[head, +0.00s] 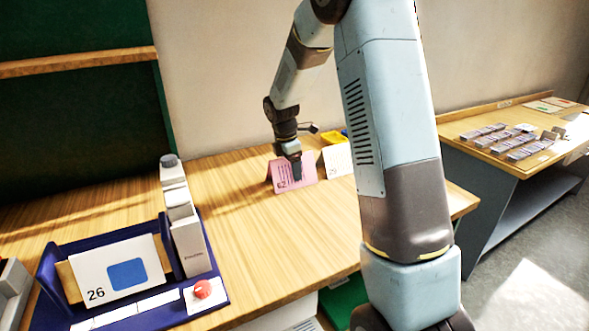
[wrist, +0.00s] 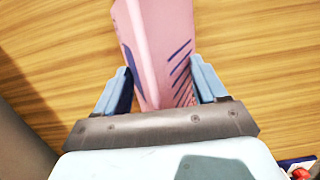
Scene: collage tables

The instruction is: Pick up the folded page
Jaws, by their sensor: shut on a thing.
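The folded page (head: 304,171) is a pink tented card with a number that looks like 62. It stands on the wooden table, toward the back, in the head view. My gripper (head: 296,177) reaches down onto it from above. In the wrist view the pink page (wrist: 165,40) runs between the two blue fingers of my gripper (wrist: 168,88), which are shut on it, one on each side. The page's lower part and its contact with the table are partly hidden by the gripper.
A white folded card (head: 338,160) stands close to the right of the pink page, with a yellow tray (head: 333,137) behind. A blue stand (head: 215,289) with a card marked 26 is at front left. Another table (head: 487,164) with rows of small pieces is at right.

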